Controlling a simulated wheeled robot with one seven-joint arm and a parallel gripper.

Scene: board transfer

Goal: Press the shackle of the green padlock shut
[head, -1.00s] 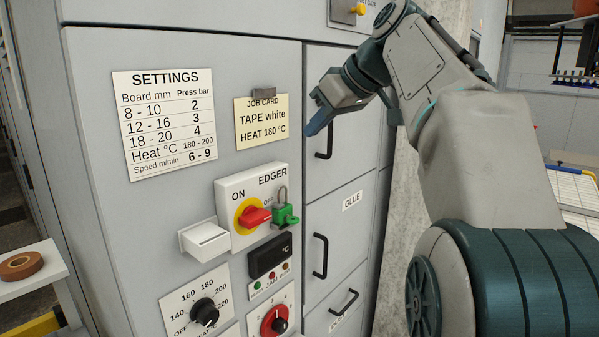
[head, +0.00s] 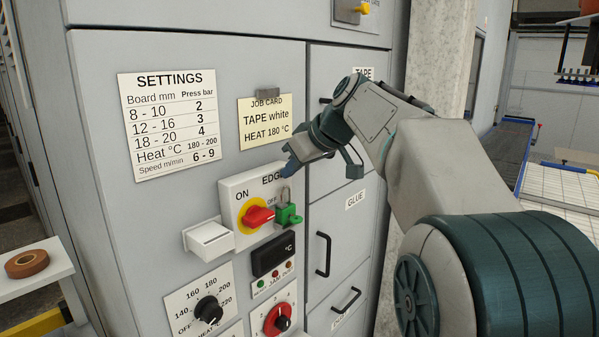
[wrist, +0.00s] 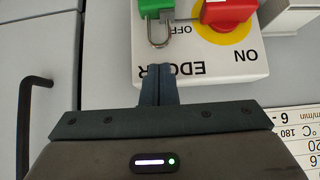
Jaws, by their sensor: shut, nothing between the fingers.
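The green padlock (head: 287,215) hangs at the right side of the white EDGER switch panel (head: 228,192), beside the red switch handle (head: 258,216). Its grey shackle (head: 285,194) stands up above the body. In the wrist view, which is upside down, the padlock body (wrist: 149,8) is at the top edge, partly cut off, with the shackle loop (wrist: 158,36) below it. My gripper (head: 289,172) is shut and empty, just above the shackle. In the wrist view its fingertips (wrist: 156,70) point at the loop with a small gap visible. I cannot tell whether the shackle is latched.
A white box-like bracket (head: 208,239) sticks out left of the panel. A dark temperature display (head: 272,254) is below. Drawer handles (head: 323,254) project on the right. A job card (head: 265,122) is on the cabinet above.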

